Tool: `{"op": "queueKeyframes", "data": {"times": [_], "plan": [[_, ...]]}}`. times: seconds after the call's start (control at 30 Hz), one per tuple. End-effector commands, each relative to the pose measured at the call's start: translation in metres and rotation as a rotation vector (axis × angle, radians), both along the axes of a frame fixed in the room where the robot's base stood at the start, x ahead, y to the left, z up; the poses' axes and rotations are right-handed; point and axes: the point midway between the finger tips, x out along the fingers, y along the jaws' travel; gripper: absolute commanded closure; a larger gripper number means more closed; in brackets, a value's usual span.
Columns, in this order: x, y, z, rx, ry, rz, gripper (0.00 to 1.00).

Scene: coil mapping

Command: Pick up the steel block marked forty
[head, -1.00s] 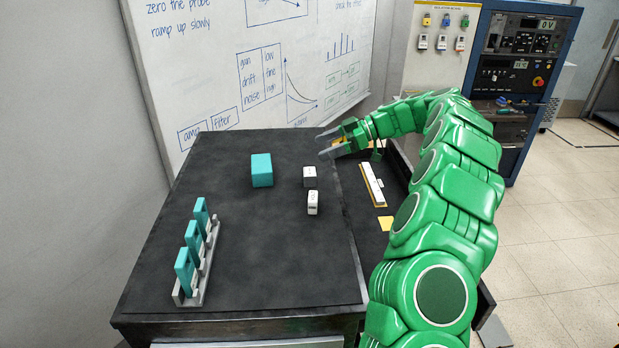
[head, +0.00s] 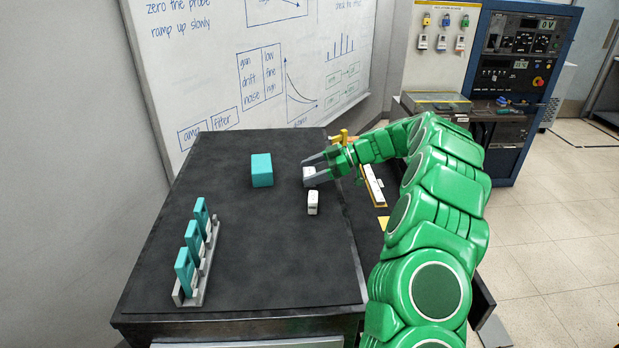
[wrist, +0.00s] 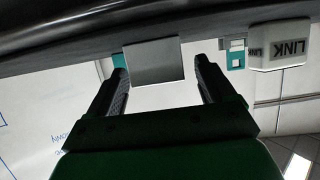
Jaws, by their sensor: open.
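A small pale grey steel block (head: 309,172) stands on the dark bench top, partly hidden by my gripper (head: 305,171). My gripper is open, its fingers reaching to either side of this block. In the wrist view the block (wrist: 153,62) shows a plain grey face between my open fingers (wrist: 161,66), with gaps beside it. No number can be read on it. A second small whitish block (head: 313,203) stands nearer the front. In the wrist view this second block (wrist: 280,47), at the right, is marked LINK.
A larger teal block (head: 262,170) stands to the left, beyond my fingertips. A grey rack (head: 190,298) with teal upright pieces is at the front left. A white strip on a yellow base (head: 374,187) lies right of the bench top. The front middle is clear.

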Motion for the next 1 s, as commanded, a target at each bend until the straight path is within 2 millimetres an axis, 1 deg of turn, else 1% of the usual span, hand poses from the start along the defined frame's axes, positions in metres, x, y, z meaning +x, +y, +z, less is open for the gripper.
{"op": "queueKeyframes", "data": {"times": [0.07,0.2,0.3,0.47,0.57,0.6,0.87,0.9,1.0], "plan": [[0.0,0.01,-0.007,0.0,0.004,0.003,0.17],[0.001,0.024,-0.012,-0.001,-0.001,-0.002,0.17],[0.001,0.028,-0.014,-0.002,-0.002,-0.002,0.17],[0.001,0.028,-0.013,-0.001,-0.002,-0.002,0.17],[0.001,0.027,-0.013,-0.001,-0.002,-0.001,0.31],[0.001,0.028,-0.014,-0.001,-0.001,-0.002,0.37],[0.001,0.027,-0.014,-0.001,-0.001,-0.002,0.77],[0.001,0.027,-0.013,-0.001,-0.001,-0.002,0.79],[0.001,0.028,-0.013,-0.001,-0.001,-0.002,0.79]]}}
